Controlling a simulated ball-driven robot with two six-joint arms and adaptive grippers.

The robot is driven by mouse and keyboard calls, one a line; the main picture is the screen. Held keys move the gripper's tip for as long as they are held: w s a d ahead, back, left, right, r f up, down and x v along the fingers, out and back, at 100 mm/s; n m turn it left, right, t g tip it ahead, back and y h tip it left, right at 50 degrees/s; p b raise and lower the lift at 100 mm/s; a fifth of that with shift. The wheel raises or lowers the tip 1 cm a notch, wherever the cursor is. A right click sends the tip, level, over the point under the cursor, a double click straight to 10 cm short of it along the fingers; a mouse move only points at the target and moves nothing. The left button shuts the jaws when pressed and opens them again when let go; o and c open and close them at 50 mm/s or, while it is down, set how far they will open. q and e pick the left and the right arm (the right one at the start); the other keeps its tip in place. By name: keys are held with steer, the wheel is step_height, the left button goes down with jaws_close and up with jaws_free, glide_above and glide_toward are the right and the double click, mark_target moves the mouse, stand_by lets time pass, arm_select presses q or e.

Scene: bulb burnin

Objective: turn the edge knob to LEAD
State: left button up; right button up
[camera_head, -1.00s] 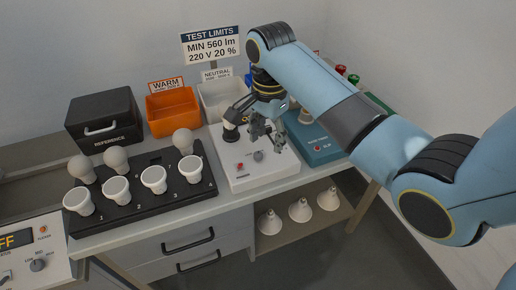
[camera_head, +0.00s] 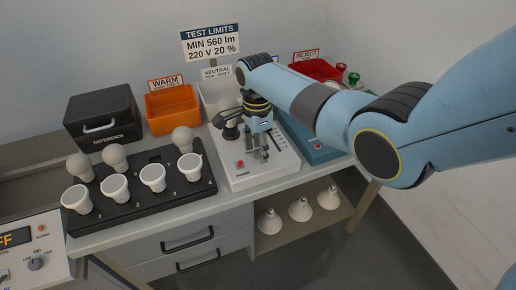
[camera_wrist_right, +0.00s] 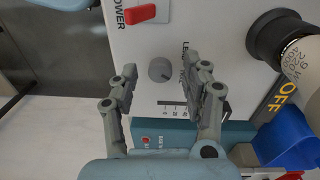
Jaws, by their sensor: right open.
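The edge knob (camera_wrist_right: 160,69) is a small round grey knob on the front of a white tester box (camera_head: 240,180), beside partly covered lettering that seems to start with "LEA". Its pointer direction is too small to tell. My right gripper (camera_head: 263,154) is over the tester, pointing down, and hides the knob in the head view. In the right wrist view my right gripper (camera_wrist_right: 161,78) is open, one finger on each side of the knob; I cannot tell if they touch it. My left gripper is not in view.
A red power switch (camera_wrist_right: 140,13) sits near the knob. A dark socket (camera_wrist_right: 278,38) with a bulb stands on the tester. A teal box (camera_head: 315,145) is right of it. A black tray (camera_head: 150,205) with several bulbs is on the left.

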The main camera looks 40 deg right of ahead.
steer(key=shift+f, duration=0.1)
jaws_close()
stand_by(0.3)
steer(key=shift+n+p, duration=0.75)
steer(key=shift+n, duration=0.25)
steer(key=n+p, duration=0.1)
steer(key=n, duration=0.1)
steer(key=shift+n, duration=0.3)
steer(key=n+p, duration=0.1)
steer(key=n, duration=0.2)
steer(key=shift+n+p, duration=0.75)
steer(key=shift+n, duration=1.35)
